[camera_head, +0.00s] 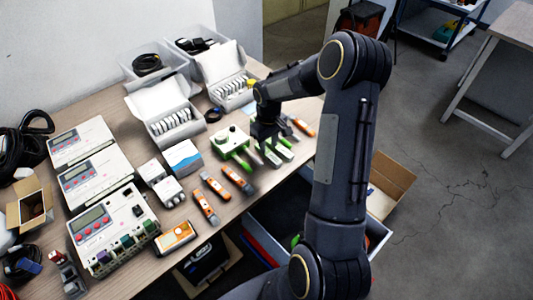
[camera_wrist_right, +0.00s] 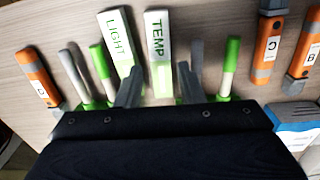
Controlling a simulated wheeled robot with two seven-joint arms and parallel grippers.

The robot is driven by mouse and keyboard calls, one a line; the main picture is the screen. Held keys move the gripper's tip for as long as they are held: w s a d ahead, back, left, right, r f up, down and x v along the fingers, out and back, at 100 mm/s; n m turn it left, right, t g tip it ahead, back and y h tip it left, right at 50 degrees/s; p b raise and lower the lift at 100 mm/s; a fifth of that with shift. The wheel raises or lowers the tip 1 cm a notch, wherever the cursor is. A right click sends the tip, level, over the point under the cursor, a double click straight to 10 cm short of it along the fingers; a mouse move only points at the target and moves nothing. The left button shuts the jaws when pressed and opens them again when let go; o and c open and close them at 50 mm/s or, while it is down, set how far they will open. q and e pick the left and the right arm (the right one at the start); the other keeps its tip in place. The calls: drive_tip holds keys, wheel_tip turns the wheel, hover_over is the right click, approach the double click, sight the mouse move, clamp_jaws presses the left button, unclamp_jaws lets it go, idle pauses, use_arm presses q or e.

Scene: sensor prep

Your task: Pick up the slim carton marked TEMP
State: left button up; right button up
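The slim carton marked TEMP (camera_wrist_right: 158,45) is white with a green face and lies flat on the table in the right wrist view. A similar carton marked LIGHT (camera_wrist_right: 117,40) lies tilted just to its left. My right gripper (camera_wrist_right: 160,86) is open, with one finger on each side of the TEMP carton's near end. Its left finger overlaps the LIGHT carton's lower part in the picture. Nothing is held. In the head view my right gripper (camera_head: 266,138) hangs over the green-and-white items. My left gripper is not in view.
Green-handled tools (camera_wrist_right: 229,65) flank the cartons. Orange devices (camera_head: 206,205) and a blue-and-white box (camera_head: 184,157) lie nearby. Open white boxes (camera_head: 165,112) stand behind, and grey instruments (camera_head: 110,230) stand at the left. The table's front edge is close.

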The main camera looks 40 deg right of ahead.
sight(268, 153)
wheel_tip(268, 153, down, 4)
drive_tip(key=shift+r, duration=0.25)
drive_tip(key=c, duration=0.7)
drive_tip(key=shift+c, duration=0.2)
drive_tip(key=shift+r, duration=0.2)
